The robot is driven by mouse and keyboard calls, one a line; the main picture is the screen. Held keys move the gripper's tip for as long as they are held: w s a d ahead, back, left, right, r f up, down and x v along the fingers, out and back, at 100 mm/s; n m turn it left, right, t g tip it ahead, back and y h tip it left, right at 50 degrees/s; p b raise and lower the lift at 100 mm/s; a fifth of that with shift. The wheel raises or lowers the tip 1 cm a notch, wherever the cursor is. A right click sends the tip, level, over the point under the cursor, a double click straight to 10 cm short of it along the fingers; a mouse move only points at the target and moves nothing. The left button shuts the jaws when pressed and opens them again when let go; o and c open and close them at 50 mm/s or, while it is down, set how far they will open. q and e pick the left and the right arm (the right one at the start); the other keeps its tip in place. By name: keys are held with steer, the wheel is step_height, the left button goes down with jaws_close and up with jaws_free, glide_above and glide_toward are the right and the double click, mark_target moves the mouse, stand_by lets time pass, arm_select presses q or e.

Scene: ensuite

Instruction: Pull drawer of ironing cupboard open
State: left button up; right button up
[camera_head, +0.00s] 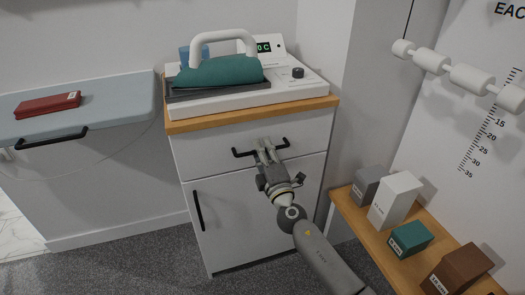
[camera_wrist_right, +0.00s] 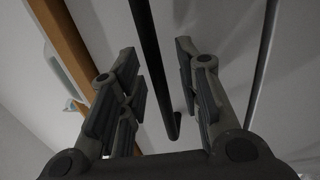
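The ironing cupboard (camera_head: 190,165) is white with a wooden top. Its upper drawer (camera_head: 205,145) looks shut, flush with the front. The black drawer handle (camera_head: 243,153) shows on both sides of my right gripper (camera_head: 265,149), which is in front of its middle. In the right wrist view, the handle bar (camera_wrist_right: 150,55) runs between the two fingers of the right gripper (camera_wrist_right: 155,85). The fingers are open, with a visible gap on each side of the bar. My left gripper is not in view.
An ironing press (camera_head: 222,72) stands on the cupboard top. Below the drawer is a door with a vertical black handle (camera_head: 198,210). A wooden bench (camera_head: 385,243) with several blocks is at right. A grey-blue surface (camera_head: 115,103) with a red case is at left.

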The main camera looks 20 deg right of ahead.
steer(key=shift+c, duration=0.5)
jaws_close()
steer(key=shift+s+f, duration=0.1)
steer(key=shift+s, duration=0.05)
